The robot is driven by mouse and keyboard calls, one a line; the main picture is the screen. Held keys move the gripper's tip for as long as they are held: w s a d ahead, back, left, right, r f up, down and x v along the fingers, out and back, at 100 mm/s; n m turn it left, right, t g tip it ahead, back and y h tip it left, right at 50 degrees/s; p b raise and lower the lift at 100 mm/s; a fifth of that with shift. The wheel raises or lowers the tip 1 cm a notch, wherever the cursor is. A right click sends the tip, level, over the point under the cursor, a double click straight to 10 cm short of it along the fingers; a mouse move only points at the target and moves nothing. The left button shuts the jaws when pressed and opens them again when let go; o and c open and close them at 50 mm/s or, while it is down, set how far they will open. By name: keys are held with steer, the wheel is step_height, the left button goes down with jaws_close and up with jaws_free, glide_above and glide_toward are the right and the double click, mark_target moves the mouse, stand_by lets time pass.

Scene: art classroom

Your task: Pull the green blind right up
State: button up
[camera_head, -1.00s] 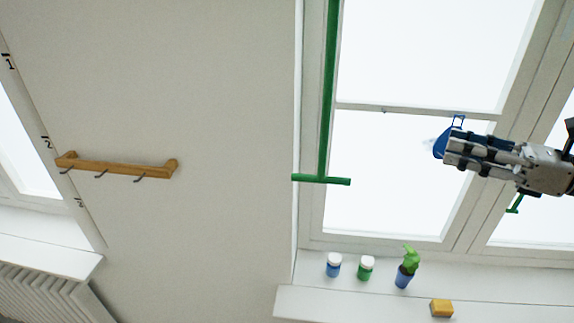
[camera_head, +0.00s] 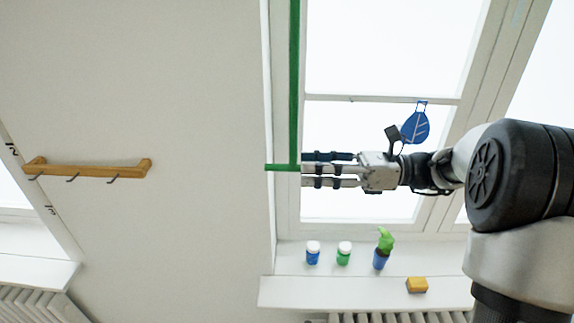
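A green vertical strip (camera_head: 294,80) runs down the left side of the window and ends in a short green crossbar (camera_head: 280,168). No spread-out green blind cloth shows; the strip's upper end is out of view. My gripper (camera_head: 304,169) comes in from the right, with its fingers pointing left at the crossbar. The fingers cover the crossbar's right half. I cannot tell whether they touch it or close around it.
A wooden hook rack (camera_head: 90,170) is on the wall at left.

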mark_target(297, 168)
steer(key=a, duration=0.5)
steer(key=shift+w+a, duration=0.1)
steer(key=shift+a, duration=0.2)
steer(key=shift+c, duration=0.4)
jaws_close()
